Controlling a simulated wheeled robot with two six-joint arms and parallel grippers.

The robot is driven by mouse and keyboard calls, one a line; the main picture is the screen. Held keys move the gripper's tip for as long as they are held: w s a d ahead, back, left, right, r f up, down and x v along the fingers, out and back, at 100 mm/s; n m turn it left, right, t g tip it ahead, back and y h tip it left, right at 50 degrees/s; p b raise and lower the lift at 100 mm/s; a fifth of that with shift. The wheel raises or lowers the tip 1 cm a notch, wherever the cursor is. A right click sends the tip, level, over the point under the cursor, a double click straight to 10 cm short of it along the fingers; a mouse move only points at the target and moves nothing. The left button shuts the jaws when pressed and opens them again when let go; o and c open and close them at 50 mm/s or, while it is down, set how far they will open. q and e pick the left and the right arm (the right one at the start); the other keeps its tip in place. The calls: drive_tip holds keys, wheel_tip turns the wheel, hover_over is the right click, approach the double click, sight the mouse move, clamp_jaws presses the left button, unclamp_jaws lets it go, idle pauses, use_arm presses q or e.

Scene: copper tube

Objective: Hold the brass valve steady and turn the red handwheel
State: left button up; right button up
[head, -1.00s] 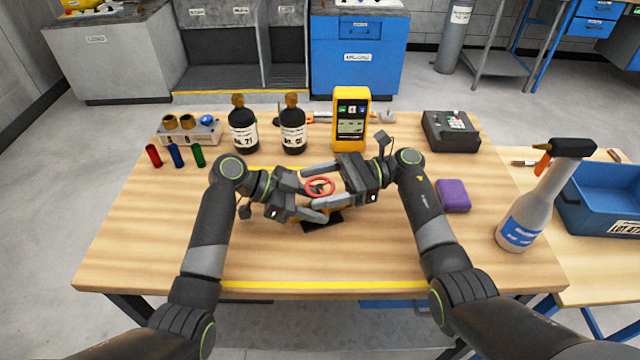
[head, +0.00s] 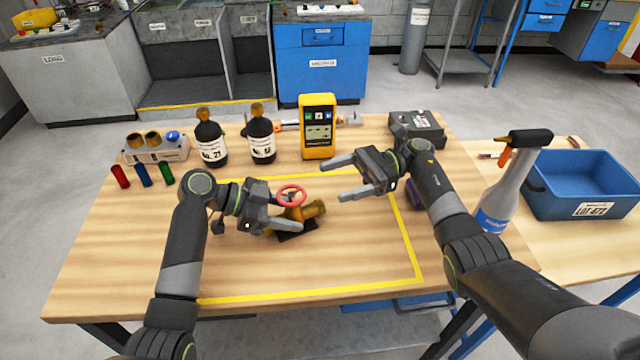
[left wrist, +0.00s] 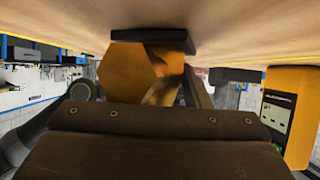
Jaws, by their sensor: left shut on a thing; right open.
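The brass valve (head: 312,209) sits on a small dark base (head: 297,234) inside the yellow outline on the table. Its red handwheel (head: 291,195) is on top. My left gripper (head: 292,217) is shut on the valve's left side, and its fingers hide part of the body. In the left wrist view the brass body (left wrist: 140,75) fills the space ahead of the gripper. My right gripper (head: 333,179) is open and empty, above and to the right of the handwheel, clear of it.
A yellow meter (head: 318,128) and two dark bottles (head: 210,140) stand behind the valve. A purple block (head: 413,195) is partly hidden by my right arm. A spray bottle (head: 497,205) and blue bin (head: 585,187) are at the right. The front table area is clear.

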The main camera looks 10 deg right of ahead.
sight(291, 194)
drive_tip(key=shift+w+d, duration=0.15)
drive_tip(key=shift+d, duration=0.4)
drive_tip(key=shift+f, duration=0.1)
drive_tip(key=shift+s+f+m+t, duration=0.35)
drive_tip(key=shift+m+t, duration=0.15)
drive_tip(key=shift+t, duration=0.1)
drive_tip(key=shift+s+f+m+t, duration=0.25)
drive_tip(key=shift+s+m+t, duration=0.25)
drive_tip(key=shift+t, duration=0.5)
drive_tip(key=shift+s+m+t, duration=0.6)
drive_tip(key=shift+s+t, duration=0.05)
drive_tip(key=shift+t, duration=0.25)
drive_tip(key=shift+s+r+m+t+y, duration=0.35)
drive_tip(key=shift+s+m+t, duration=0.25)
drive_tip(key=shift+s+t, duration=0.25)
drive_tip(key=a, duration=0.4)
drive_tip(key=w+a, duration=0.1)
drive_tip(key=a, duration=0.6)
drive_tip(key=shift+w+a+r, duration=0.1)
drive_tip(key=shift+w+a, duration=0.05)
drive_tip(key=shift+a, duration=0.25)
drive_tip(key=shift+c, duration=0.3)
